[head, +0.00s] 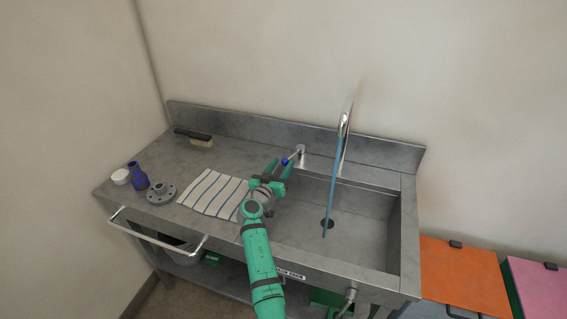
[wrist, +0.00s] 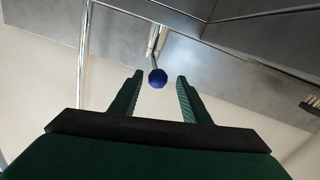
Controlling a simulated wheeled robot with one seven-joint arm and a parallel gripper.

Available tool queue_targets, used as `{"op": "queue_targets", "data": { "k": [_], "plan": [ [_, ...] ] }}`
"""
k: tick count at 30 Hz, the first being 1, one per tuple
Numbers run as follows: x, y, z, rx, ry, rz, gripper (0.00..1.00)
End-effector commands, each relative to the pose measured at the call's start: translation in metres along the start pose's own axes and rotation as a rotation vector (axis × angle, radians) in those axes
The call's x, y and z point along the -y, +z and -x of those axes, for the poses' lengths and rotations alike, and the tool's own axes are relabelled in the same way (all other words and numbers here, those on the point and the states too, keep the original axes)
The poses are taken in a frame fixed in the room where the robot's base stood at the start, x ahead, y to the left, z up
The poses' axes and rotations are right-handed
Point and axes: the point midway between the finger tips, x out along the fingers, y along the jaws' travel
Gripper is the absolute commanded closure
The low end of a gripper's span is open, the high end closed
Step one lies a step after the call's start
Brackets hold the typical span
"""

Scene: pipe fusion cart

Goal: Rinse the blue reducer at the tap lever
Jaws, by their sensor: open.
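The blue reducer (head: 138,176) stands upright on the left end of the steel counter, between a white cap and a grey flange. The tap lever (head: 292,157) has a blue ball knob and sits at the back of the counter, left of the spout. The tap (head: 344,125) is a tall chrome spout, and a blue stream of water falls from it into the sink. My gripper (head: 282,169) is open and empty close to the lever. In the wrist view the blue knob (wrist: 158,77) shows between and just beyond the open fingertips (wrist: 159,77).
The sink basin (head: 365,220) with a dark drain is at the right. A striped cloth (head: 213,193), grey flange (head: 160,191), white cap (head: 120,176) and brush (head: 194,138) lie on the counter. An orange-lidded bin (head: 460,275) stands at the right.

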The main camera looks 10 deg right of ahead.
Motion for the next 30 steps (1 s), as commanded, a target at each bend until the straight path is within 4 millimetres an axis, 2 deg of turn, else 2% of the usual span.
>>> {"op": "queue_targets", "data": {
  "k": [6, 12, 27, 30],
  "plan": [
    [0.0, 0.001, 0.033, 0.0, -0.001, -0.001, 0.57],
    [0.001, 0.001, 0.05, 0.0, -0.002, 0.0, 0.57],
    [0.001, 0.0, 0.052, 0.0, -0.001, 0.001, 0.57],
    [0.007, -0.009, 0.053, -0.005, -0.017, -0.007, 0.57]
  ]
}}
